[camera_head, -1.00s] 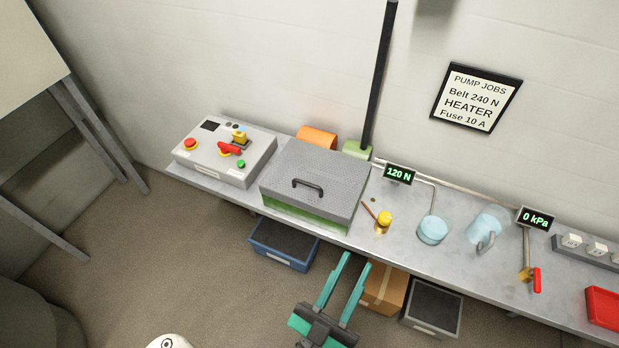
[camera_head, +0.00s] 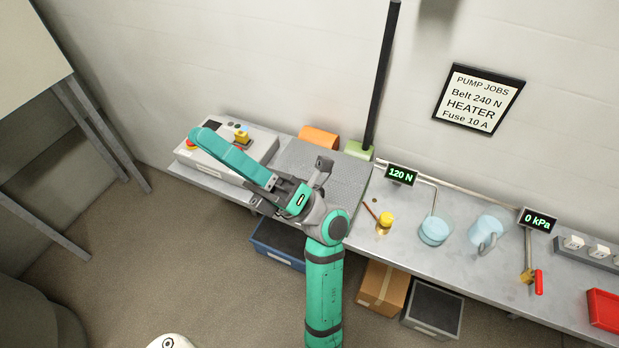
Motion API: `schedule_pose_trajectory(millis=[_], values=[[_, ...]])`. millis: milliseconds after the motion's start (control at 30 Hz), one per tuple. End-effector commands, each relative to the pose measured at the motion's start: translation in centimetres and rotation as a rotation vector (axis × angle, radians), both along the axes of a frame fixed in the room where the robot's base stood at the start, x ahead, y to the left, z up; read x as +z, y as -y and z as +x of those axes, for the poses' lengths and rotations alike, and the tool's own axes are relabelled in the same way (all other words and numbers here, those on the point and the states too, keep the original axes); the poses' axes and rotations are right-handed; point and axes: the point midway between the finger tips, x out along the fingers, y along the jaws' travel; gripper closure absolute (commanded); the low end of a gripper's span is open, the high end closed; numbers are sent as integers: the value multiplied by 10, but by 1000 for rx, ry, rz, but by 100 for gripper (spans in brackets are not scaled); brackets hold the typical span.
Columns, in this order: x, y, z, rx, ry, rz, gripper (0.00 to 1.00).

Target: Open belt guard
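The belt guard (camera_head: 348,182) is a grey perforated cover on the bench, left of the middle. Its far and right parts show, and it looks down and closed. My arm hides its front and its black handle. My gripper (camera_head: 203,140) points to the upper left, its long green finger crossing in front of the control box and the guard's left side. I see it side-on, so the gap between the fingers does not show. I cannot tell its height above the bench, or whether it touches anything.
The grey control box (camera_head: 258,146) stands left of the guard. An orange part (camera_head: 318,137) and a green block with a black post (camera_head: 378,80) are behind it. A 120 N display (camera_head: 401,174), yellow knob (camera_head: 386,219) and blue domes (camera_head: 434,231) are to the right.

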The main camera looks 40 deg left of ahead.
Motion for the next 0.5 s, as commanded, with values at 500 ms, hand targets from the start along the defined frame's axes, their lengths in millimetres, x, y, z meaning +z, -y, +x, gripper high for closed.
schedule_pose_trajectory(millis=[500], values=[[-65, -83, -56, 92, 803, -421, 72]])
